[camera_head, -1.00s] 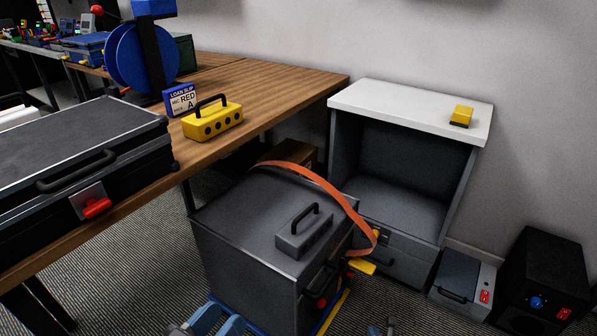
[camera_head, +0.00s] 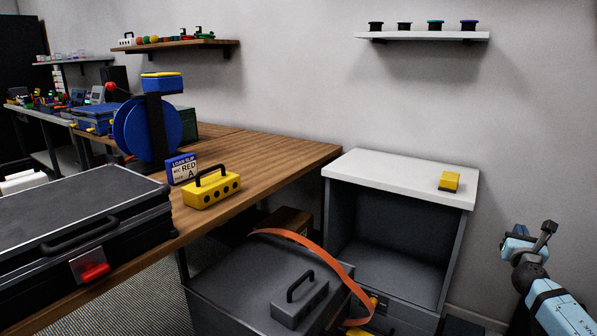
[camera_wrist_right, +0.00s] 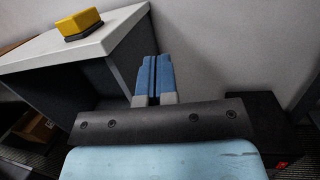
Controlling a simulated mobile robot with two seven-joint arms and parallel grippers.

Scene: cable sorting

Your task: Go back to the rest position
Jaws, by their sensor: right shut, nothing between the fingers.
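My right gripper (camera_head: 522,240) is at the right of the head view, raised in front of the wall and to the right of the open grey cabinet. In the right wrist view its two blue fingers (camera_wrist_right: 153,76) are together with nothing between them. Its arm comes up from the lower right corner. My left gripper does not show in the head view.
A white-topped cabinet (camera_head: 345,165) bears a yellow block (camera_head: 449,181). A dark case (camera_head: 240,286) with an orange strap (camera_head: 313,252) stands before it. A wooden table (camera_head: 285,152) holds a black case (camera_head: 70,215) and a yellow box (camera_head: 212,192). A wall shelf (camera_head: 420,37) hangs above.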

